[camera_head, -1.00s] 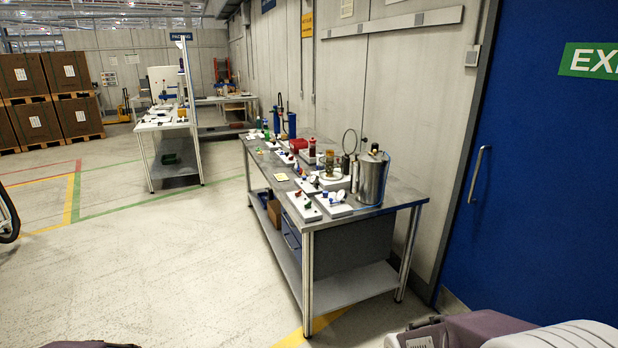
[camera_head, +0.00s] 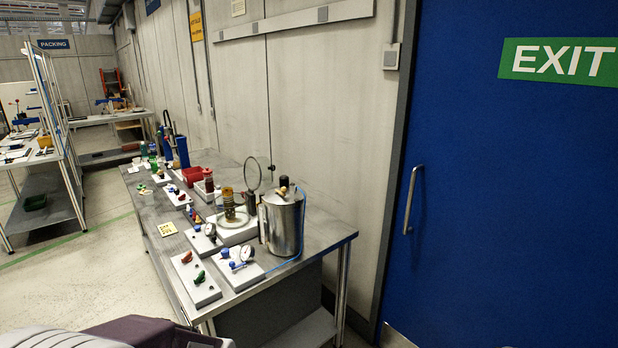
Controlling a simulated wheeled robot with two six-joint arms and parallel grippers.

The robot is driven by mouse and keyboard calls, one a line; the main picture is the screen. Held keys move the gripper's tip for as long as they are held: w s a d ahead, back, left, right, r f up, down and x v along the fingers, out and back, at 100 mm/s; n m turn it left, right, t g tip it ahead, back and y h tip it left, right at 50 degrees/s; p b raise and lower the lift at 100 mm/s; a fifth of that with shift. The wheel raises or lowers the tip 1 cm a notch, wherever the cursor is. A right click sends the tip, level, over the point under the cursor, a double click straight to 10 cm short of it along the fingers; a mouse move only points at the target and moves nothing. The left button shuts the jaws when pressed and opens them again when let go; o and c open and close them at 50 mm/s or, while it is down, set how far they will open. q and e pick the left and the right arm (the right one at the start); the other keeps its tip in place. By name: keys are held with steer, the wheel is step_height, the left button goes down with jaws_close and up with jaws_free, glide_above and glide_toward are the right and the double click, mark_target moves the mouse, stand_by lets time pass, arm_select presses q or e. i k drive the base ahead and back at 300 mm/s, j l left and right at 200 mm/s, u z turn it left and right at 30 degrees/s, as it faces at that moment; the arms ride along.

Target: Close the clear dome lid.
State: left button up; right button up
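A clear round lid with a dark rim (camera_head: 253,174) stands upright on the workbench, raised at the back of a white base (camera_head: 234,230). I take it to be the dome lid, standing open; its curve is too faint to make out. A brass-coloured stacked cylinder (camera_head: 229,205) stands on a round plate on the base, in front of the lid. A steel tank (camera_head: 281,226) stands close to the right of the lid and base. Neither gripper shows; only parts of my arms appear along the bottom edge. Nothing of mine touches the lid.
The metal workbench (camera_head: 322,237) carries several white boards with gauges and valves (camera_head: 241,268) before the base. A red bin (camera_head: 192,176) and blue cylinders (camera_head: 182,151) stand farther back. A wall lies behind, a blue exit door (camera_head: 480,200) at right.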

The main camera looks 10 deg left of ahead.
mark_target(263, 173)
steer(key=i+l+u, duration=0.45)
steer(key=l, duration=0.2)
steer(key=i+l+u, duration=0.2)
steer(key=l, duration=0.15)
steer(key=i+l+u, duration=0.2)
steer(key=l, duration=0.2)
steer(key=i+l+u, duration=0.1)
steer(key=l+u, duration=0.15)
steer(key=l, duration=0.15)
steer(key=l+u, duration=0.2)
steer(key=l, duration=0.2)
steer(key=i+l+u, duration=0.1)
steer(key=l+u, duration=0.15)
steer(key=l, duration=0.25)
